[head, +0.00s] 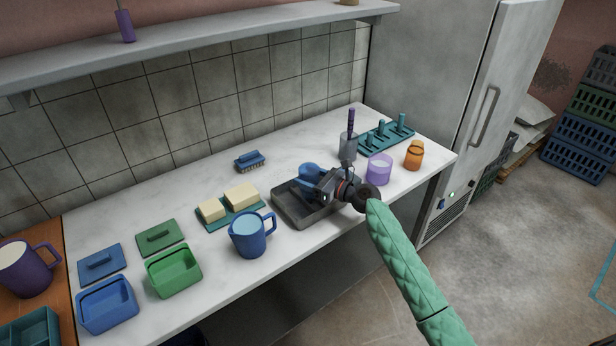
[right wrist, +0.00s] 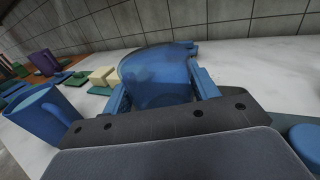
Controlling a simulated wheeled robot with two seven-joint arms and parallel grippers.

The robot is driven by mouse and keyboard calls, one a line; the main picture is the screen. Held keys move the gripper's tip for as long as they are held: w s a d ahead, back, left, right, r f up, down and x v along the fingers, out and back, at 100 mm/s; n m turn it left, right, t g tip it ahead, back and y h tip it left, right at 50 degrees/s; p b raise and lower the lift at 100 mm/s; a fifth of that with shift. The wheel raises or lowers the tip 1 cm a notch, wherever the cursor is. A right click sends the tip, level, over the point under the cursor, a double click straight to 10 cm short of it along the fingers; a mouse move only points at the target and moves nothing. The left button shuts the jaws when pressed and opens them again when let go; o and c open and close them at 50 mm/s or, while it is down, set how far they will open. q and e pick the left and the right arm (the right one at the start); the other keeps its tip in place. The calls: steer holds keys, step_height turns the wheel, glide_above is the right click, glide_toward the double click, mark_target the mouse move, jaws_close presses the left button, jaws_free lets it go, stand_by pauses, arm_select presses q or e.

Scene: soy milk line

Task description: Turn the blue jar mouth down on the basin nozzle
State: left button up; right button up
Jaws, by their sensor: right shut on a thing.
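The blue jar (head: 308,170) is between the fingers of my right gripper (head: 312,186), over the back part of the grey basin (head: 297,220). In the right wrist view the jar (right wrist: 158,75) fills the space between the two blue fingers, which are shut on it. I cannot tell for sure which way its mouth points, or whether it touches the basin. The basin nozzle is not clearly visible; the gripper and jar cover part of the basin. My left gripper is not in view.
A blue jug (head: 251,238) stands left of the basin, near the counter's front edge. To the right are a grey bottle-like holder (head: 348,149), a purple cup (head: 379,172) and an orange jar (head: 414,157).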

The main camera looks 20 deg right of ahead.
steer(key=shift+f, duration=0.15)
stand_by(0.3)
steer(key=shift+f, duration=0.4)
stand_by(0.5)
steer(key=o, duration=0.9)
steer(key=shift+o, duration=0.2)
